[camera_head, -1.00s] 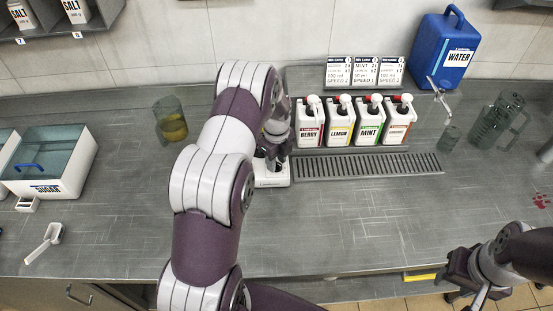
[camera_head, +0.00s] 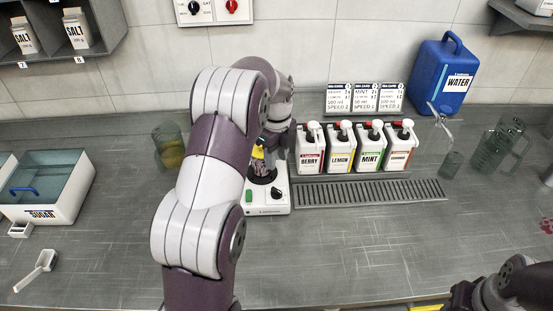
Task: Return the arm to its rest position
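My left arm reaches in from the bottom, and its gripper (camera_head: 267,157) hangs just above and behind the white mixer base (camera_head: 268,203). Its fingers are mostly hidden by the arm and small in view, so I cannot tell whether they are open or shut. The base has a dark round top, a green switch and a black knob. Something yellow shows beside the gripper. My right arm (camera_head: 500,287) is at the bottom right corner, with its gripper cut off by the picture edge.
Berry (camera_head: 311,158), lemon (camera_head: 341,157), mint (camera_head: 369,157) and another pump bottle (camera_head: 399,155) stand behind a drain grate (camera_head: 370,191). A glass beaker (camera_head: 168,145) and sugar bin (camera_head: 75,203) are left. A blue water jug (camera_head: 442,75) and clear pitchers (camera_head: 497,145) are right.

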